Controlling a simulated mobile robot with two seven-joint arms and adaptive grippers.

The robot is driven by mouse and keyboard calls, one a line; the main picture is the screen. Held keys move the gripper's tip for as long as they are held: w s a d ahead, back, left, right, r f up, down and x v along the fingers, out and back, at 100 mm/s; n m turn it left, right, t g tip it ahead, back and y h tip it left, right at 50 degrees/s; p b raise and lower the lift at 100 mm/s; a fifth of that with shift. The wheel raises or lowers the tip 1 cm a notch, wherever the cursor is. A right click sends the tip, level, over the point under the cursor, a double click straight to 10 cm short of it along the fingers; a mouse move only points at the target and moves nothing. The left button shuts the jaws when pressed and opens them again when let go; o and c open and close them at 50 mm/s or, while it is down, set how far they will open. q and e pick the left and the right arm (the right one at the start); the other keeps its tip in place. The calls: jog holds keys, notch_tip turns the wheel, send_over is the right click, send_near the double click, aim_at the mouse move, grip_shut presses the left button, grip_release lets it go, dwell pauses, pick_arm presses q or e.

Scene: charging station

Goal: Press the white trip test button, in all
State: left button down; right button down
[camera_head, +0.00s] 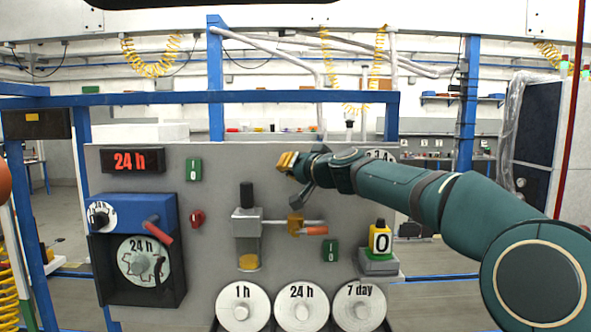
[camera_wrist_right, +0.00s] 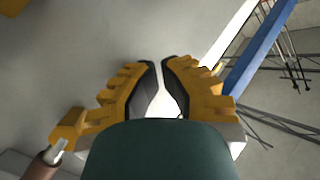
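I cannot make out a small white trip test button in either view; part of the grey panel (camera_head: 215,280) is hidden behind my right arm. My right gripper (camera_head: 287,162) is in front of the panel's upper middle, above the yellow valve with an orange handle (camera_head: 314,231). In the right wrist view its yellow fingers with dark pads (camera_wrist_right: 162,68) come together at the tips with only a narrow gap and hold nothing. A white dial (camera_head: 380,155) is partly covered by my right arm. My left gripper is not in view.
White discs marked 1 h (camera_head: 243,306), 24 h (camera_head: 301,306) and 7 day (camera_head: 359,306) line the panel's bottom. A red-handled switch box (camera_head: 137,212), a red knob (camera_head: 197,217), a black-capped cylinder (camera_head: 247,220) and a yellow counter (camera_head: 380,239) stick out.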

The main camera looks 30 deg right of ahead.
jog(key=shift+s+a+b, duration=0.4)
jog(key=shift+s+a, duration=0.05)
jog(key=shift+s, duration=0.25)
jog(key=shift+s+a+b, duration=0.35)
jog(key=shift+s+a, duration=0.1)
jog(key=shift+s, duration=0.3)
jog(key=shift+s+a+b, duration=0.4)
jog(key=shift+s+a, duration=0.05)
jog(key=shift+s, duration=0.25)
